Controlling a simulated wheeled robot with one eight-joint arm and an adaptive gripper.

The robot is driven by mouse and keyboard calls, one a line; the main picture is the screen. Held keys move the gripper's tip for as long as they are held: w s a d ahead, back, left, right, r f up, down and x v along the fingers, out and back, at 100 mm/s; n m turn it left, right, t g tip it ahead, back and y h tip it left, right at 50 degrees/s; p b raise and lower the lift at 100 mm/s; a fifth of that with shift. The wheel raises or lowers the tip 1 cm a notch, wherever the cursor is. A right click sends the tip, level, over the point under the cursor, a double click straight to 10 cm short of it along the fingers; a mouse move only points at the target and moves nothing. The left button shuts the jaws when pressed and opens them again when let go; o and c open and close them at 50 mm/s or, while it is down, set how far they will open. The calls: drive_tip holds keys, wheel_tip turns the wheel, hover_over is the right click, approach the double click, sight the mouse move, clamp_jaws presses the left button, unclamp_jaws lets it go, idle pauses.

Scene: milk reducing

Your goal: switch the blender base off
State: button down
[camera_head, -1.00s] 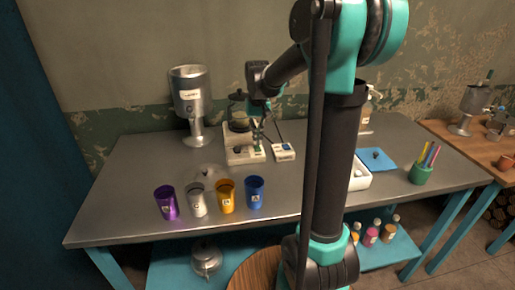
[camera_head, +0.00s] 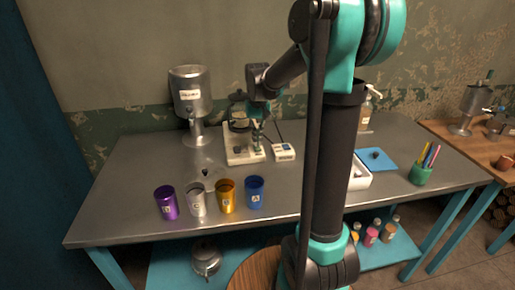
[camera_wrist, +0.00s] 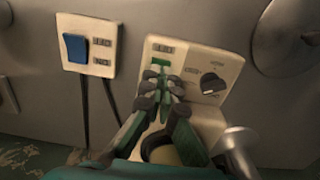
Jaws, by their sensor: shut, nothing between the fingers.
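The blender base (camera_head: 237,157) is a cream block near the back middle of the steel table, with a dark jar area behind its front panel. In the wrist view the base's panel (camera_wrist: 195,64) shows a green switch (camera_wrist: 162,65) at its left and a black knob (camera_wrist: 213,84) at its right. My gripper (camera_head: 257,136) is over the front of the base. In the wrist view my gripper (camera_wrist: 160,80) is shut and empty, with its fingertips at the green switch and partly hiding it. I cannot tell whether they touch it or which way it is tipped.
A small cream box (camera_head: 283,152) with a blue switch (camera_wrist: 76,48) and cords is beside the base. A steel dispenser (camera_head: 188,90) stands at the back left. Purple, silver, orange and blue cups (camera_head: 255,193) stand in front. A green pen cup (camera_head: 420,175) is at the right.

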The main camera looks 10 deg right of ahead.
sight(258, 148)
drive_tip(key=shift+f, duration=0.95)
idle(0.5)
drive_tip(key=shift+r, duration=3.5)
